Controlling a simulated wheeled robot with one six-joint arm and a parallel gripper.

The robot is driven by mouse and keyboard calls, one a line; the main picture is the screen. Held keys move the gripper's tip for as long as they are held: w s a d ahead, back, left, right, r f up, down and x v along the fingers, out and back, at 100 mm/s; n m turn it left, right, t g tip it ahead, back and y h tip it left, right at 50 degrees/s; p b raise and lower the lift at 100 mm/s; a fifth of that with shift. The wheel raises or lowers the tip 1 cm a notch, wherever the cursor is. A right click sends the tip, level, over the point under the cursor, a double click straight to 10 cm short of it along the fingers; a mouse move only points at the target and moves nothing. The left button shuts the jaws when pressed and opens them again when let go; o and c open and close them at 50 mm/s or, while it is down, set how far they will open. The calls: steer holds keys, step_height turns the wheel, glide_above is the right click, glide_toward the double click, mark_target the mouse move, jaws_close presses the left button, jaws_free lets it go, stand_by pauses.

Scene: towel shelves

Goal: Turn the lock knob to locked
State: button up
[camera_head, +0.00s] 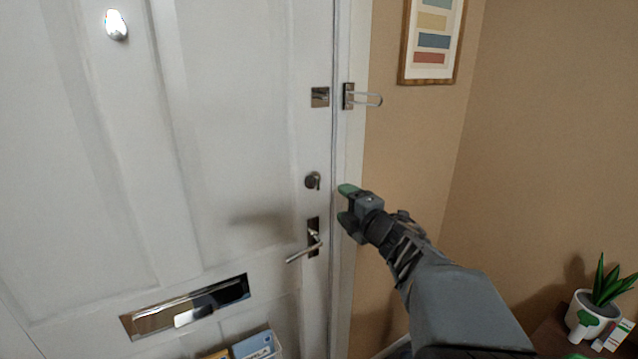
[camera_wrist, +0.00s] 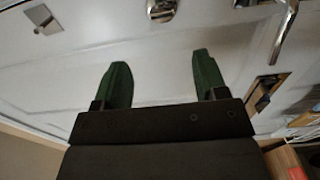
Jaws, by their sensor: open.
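The lock knob (camera_head: 313,180) is a small round metal thumb-turn on the white door (camera_head: 230,120), near its right edge and above the lever handle (camera_head: 306,250). In the wrist view the knob (camera_wrist: 162,9) is cut off by the top edge, so its turn position is not clear. My gripper (camera_head: 346,205) is just right of and slightly below the knob in the head view, apart from it. In the wrist view my gripper (camera_wrist: 160,75) is open and empty, its two green fingers spread below the knob.
A square latch plate (camera_head: 320,96) and a swing-bar guard (camera_head: 362,97) are above the knob. A mail slot (camera_head: 186,306) is low on the door. A framed picture (camera_head: 432,40) hangs on the tan wall at right. A potted plant (camera_head: 597,302) stands at lower right.

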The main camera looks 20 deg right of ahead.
mark_target(318, 183)
steer(key=w, duration=0.4)
steer(key=w+a+p, duration=0.1)
steer(key=w, duration=0.7)
steer(key=shift+w+a+p, duration=0.25)
steer(key=shift+w+p, duration=0.1)
steer(key=shift+w, duration=0.05)
steer(key=shift+c, duration=0.3)
steer(key=c, duration=0.9)
steer(key=shift+o, duration=0.2)
steer(key=shift+r, duration=0.1)
